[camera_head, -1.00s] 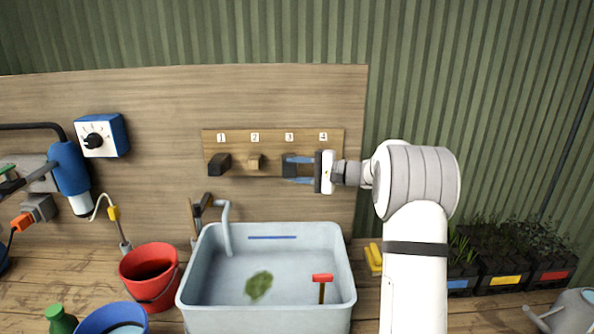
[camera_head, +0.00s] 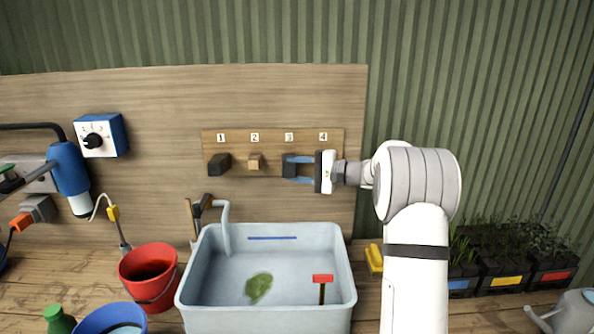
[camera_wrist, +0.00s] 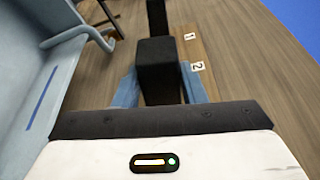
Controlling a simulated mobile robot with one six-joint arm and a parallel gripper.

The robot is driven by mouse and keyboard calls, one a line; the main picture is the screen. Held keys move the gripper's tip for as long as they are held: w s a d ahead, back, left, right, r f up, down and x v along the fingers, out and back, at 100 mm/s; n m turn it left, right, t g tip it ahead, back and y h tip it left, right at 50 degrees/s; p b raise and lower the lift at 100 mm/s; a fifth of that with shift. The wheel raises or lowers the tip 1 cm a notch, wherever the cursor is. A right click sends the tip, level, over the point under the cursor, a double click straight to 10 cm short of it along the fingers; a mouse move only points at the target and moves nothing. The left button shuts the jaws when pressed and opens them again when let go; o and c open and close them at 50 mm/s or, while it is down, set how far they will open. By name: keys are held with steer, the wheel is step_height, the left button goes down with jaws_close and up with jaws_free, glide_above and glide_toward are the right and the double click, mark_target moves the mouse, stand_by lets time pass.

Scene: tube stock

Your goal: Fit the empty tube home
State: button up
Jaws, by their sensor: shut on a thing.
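A wooden strip (camera_head: 227,142) on the back board carries labels 1 to 4. A dark block (camera_head: 290,167) projects from it below label 3. My gripper (camera_head: 298,169) reaches in from the right, its two blue fingers above and below this block and shut on it. In the wrist view, the dark block (camera_wrist: 157,70) lies between the blue fingers. A black block (camera_head: 219,163) sits below label 1 and a small tan block (camera_head: 255,161) below label 2. The spot below label 4 is largely behind my gripper. I cannot make out an empty tube for certain.
A grey sink (camera_head: 217,274) with a tap (camera_head: 226,228) stands below the strip. A red bucket (camera_head: 149,274) and a blue bowl (camera_head: 112,320) are to its left. A blue dial box (camera_head: 102,136) hangs on the board. Plant trays (camera_head: 500,279) stand at the right.

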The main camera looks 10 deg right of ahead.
steer(key=shift+w+d+f, duration=0.15)
steer(key=shift+w, duration=0.65)
steer(key=shift+w+d+f, duration=0.15)
steer(key=shift+w, duration=0.6)
steer(key=shift+r, duration=0.15)
stand_by(1.1)
steer(key=shift+f+b, duration=0.3)
steer(key=shift+b, duration=0.55)
stand_by(1.9)
steer(key=o, duration=1.1)
steer(key=b+v, duration=0.1)
steer(key=v, duration=0.7)
steer(key=shift+a+r+b, duration=0.1)
steer(key=shift+r+b, duration=0.05)
steer(key=shift+b, duration=0.15)
